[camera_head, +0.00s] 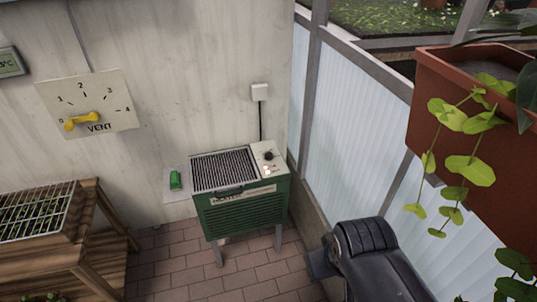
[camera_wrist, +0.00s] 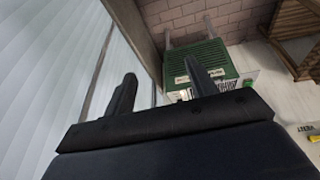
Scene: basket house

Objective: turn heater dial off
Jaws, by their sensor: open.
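The green heater (camera_head: 240,212) stands on legs against the pale wall, with a dark grille on top. Its small black dial (camera_head: 268,156) sits on the white panel at the top right corner; its exact setting is too small to read. In the wrist view the heater (camera_wrist: 207,62) appears beyond the fingers, partly covered by the right one, and I cannot make out the dial. My gripper (camera_wrist: 160,88) is open with nothing between its fingers, apart from the heater. In the head view my dark arm is at the lower right.
A VENT plate (camera_head: 88,104) with a yellow pointer hangs on the wall. A green switch (camera_head: 175,180) is left of the heater. A wooden bench (camera_head: 85,250) stands left, a brown planter (camera_head: 465,140) hangs right. Brick floor (camera_head: 185,270) is clear before the heater.

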